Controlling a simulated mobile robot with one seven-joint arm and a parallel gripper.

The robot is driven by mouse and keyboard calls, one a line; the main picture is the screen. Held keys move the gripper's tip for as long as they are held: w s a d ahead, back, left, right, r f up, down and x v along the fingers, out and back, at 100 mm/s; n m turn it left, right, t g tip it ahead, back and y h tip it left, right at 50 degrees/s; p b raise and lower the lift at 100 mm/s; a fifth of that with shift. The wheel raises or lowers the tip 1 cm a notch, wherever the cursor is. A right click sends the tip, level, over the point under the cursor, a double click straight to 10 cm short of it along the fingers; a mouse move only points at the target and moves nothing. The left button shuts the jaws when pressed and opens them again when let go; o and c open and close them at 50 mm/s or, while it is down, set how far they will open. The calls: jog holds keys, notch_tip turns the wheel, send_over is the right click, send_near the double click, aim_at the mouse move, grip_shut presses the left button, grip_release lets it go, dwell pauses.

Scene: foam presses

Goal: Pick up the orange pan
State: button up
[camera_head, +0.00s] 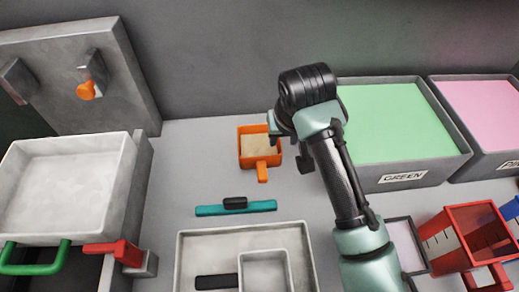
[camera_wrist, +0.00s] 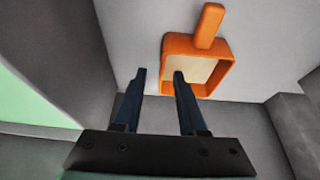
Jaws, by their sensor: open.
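The orange pan (camera_head: 246,162) stands on the grey table in the middle of the head view, its handle pointing towards the near side. Its inside looks beige; I cannot tell if that is a filling. In the wrist view the pan (camera_wrist: 228,72) is just right of centre, with its handle at the top. My gripper (camera_wrist: 159,73) is open and empty. Its right finger overlaps the pan's near left wall in the wrist view, and its left finger is off the pan to the left. In the head view my gripper (camera_head: 288,153) is at the pan's right side, partly hiding it.
A teal strip with a black grip (camera_head: 236,207) lies in front of the pan. A grey tray (camera_head: 187,262) is nearer. A green-filled bin (camera_head: 402,180) stands right, a pink-filled bin (camera_head: 492,165) beyond it. A press with a white tray (camera_head: 68,190) is left. A red container (camera_head: 470,232) is front right.

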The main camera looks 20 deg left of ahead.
aim_at(279, 143)
jog(key=x, duration=0.5)
jog(key=shift+w+a, duration=0.15)
jog(key=shift+a, duration=0.1)
jog(key=shift+c, duration=0.2)
grip_shut()
dwell(1.0)
